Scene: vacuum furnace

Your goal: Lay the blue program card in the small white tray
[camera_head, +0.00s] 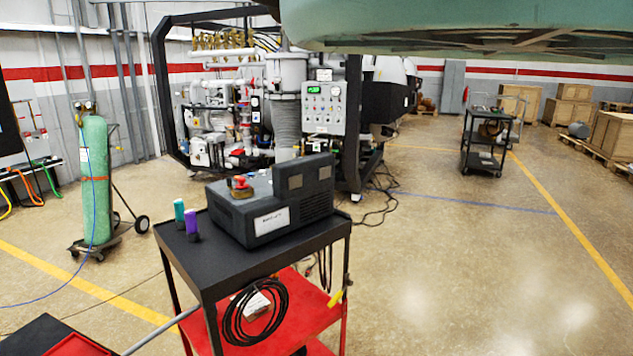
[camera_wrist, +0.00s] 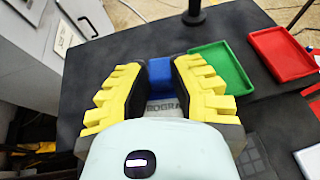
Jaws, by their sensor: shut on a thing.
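In the wrist view my gripper (camera_wrist: 159,78) points at a dark tabletop, its yellow-backed fingers closed on the blue program card (camera_wrist: 158,72). The card shows as a small blue block between the dark finger pads; much of it is hidden. A pale patch with partly covered lettering, "PROGRA", shows just below the blue part; I cannot tell if it belongs to the card or the table. A pale corner (camera_wrist: 309,158) at the right edge may be the small white tray, but it is mostly cut off. My gripper is not in the head view.
A green tray (camera_wrist: 243,84) lies just right of my gripper, with a red tray (camera_wrist: 256,36) beyond it. A dark post (camera_wrist: 195,12) stands at the tabletop's far edge. A grey cabinet (camera_wrist: 30,50) is at left. The head view shows a black-topped cart (camera_head: 210,277).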

